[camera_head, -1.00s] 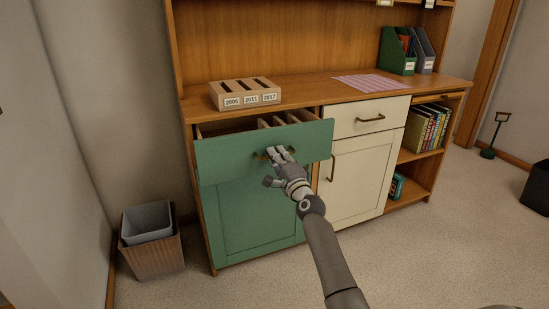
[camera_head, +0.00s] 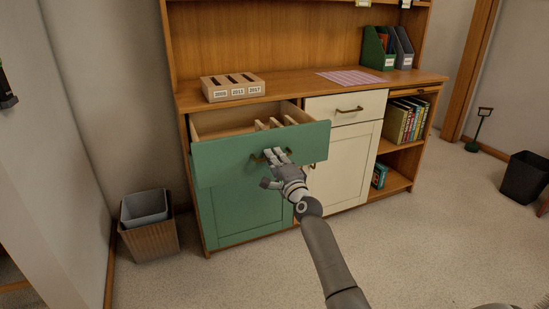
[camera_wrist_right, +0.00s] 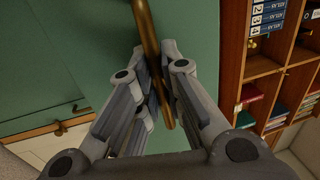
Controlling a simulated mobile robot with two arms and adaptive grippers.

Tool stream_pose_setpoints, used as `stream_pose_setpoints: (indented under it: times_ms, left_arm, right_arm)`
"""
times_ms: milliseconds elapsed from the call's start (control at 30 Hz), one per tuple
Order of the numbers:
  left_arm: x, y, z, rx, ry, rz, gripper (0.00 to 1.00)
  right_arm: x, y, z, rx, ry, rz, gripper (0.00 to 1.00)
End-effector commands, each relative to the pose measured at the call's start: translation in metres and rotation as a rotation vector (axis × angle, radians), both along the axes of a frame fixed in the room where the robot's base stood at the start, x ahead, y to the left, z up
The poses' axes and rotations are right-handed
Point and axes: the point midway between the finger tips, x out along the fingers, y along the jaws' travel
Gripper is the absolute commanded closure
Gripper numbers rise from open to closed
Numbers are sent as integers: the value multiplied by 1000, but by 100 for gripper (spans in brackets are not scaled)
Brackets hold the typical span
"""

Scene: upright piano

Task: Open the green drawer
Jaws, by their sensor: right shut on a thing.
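The green drawer (camera_head: 225,158) is pulled out from the wooden cabinet, with its inside and several dividers (camera_head: 272,123) showing from above. My right gripper (camera_head: 277,157) is at the drawer's front, shut on its brass handle (camera_head: 256,158). In the right wrist view the brass handle (camera_wrist_right: 150,45) runs between the two fingers of the gripper (camera_wrist_right: 164,85), against the green front (camera_wrist_right: 90,55). The fingers hide part of the handle in the head view. My left gripper is not in view.
A green cupboard door (camera_head: 245,212) is below the drawer. A cream drawer (camera_head: 345,107) and cream door (camera_head: 342,160) are to the right. A slotted box (camera_head: 233,88) stands on the top. A waste bin (camera_head: 150,235) stands left. The carpet in front is clear.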

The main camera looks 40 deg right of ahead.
Motion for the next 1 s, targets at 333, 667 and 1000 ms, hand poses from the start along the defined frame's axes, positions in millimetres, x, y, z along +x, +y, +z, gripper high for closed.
stream_pose_setpoints:
  times_ms: [333, 667, 1000]
  left_arm:
    - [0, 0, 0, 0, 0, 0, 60]
    - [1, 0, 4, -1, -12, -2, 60]
    - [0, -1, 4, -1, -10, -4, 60]
  right_arm:
    - [0, 0, -1, 0, 1, 0, 100]
    - [0, 0, 0, 0, 0, 0, 69]
    - [-12, 4, -4, 2, 1, 0, 69]
